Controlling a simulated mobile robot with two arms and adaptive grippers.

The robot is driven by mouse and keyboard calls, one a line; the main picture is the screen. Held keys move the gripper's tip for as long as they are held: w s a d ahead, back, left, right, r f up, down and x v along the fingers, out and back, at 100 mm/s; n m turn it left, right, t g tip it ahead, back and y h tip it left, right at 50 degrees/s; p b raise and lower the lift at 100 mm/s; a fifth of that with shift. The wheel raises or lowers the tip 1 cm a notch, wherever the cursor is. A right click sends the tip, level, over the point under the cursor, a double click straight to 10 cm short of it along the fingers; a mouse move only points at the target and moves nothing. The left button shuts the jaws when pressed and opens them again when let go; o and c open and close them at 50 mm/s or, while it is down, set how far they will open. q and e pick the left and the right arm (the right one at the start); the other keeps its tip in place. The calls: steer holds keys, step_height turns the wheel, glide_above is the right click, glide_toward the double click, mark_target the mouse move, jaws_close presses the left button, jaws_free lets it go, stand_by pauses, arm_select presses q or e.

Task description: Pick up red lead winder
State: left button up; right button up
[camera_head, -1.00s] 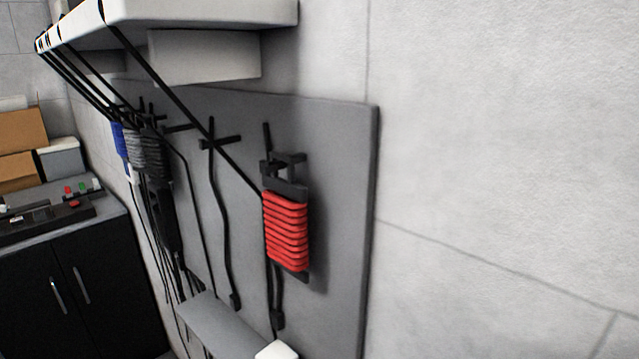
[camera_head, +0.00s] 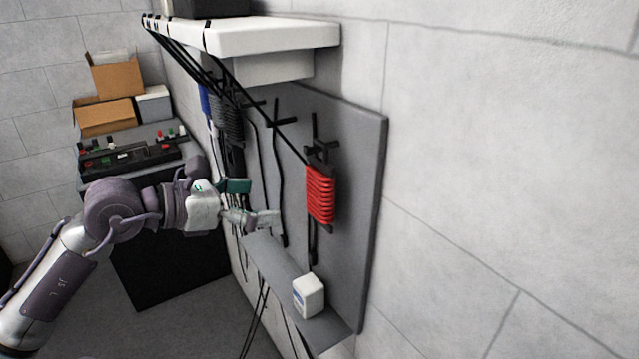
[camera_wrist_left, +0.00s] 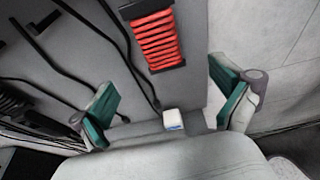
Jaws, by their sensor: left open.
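The red lead winder (camera_head: 320,194) hangs on a black hook near the right edge of the grey wall panel. It is a black frame wound with red lead. In the left wrist view it shows at the top middle (camera_wrist_left: 158,42), ahead of and between the fingers. My left gripper (camera_head: 262,222) is to the left of the winder and a little lower in the head view, apart from it. Its green-padded fingers (camera_wrist_left: 168,112) are spread wide with nothing between them. My right gripper is not in view.
A small shelf (camera_head: 272,262) below the winder carries a white box (camera_head: 309,295). Black leads run from the white upper ledge (camera_head: 270,38) across the panel (camera_head: 355,200). Grey (camera_head: 228,125) and blue (camera_head: 204,100) winders hang further left. A black cabinet (camera_head: 165,265) stands at left.

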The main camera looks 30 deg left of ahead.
mark_target(312, 192)
arm_select(q)
steer(key=p+x, duration=0.2)
steer(key=x, duration=0.5)
steer(key=shift+w+d, duration=0.15)
steer(key=shift+w, duration=0.1)
steer(key=w+p, duration=0.1)
steer(key=w+d+p, duration=0.1)
steer(key=w+p, duration=0.1)
steer(key=shift+w+d+f, duration=0.1)
steer(key=shift+w+d, duration=0.05)
steer(key=shift+w, duration=0.15)
steer(key=shift+w+d+f+p, duration=0.3)
steer(key=shift+w+f+p, duration=0.15)
steer(key=shift+w+p, duration=0.15)
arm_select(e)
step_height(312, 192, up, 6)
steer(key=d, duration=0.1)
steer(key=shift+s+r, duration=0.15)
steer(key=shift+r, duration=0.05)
arm_select(q)
steer(key=shift+c, duration=0.2)
steer(key=shift+c, duration=1.2)
steer(key=c, duration=1.1)
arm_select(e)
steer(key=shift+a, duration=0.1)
arm_select(q)
steer(key=shift+c, duration=0.2)
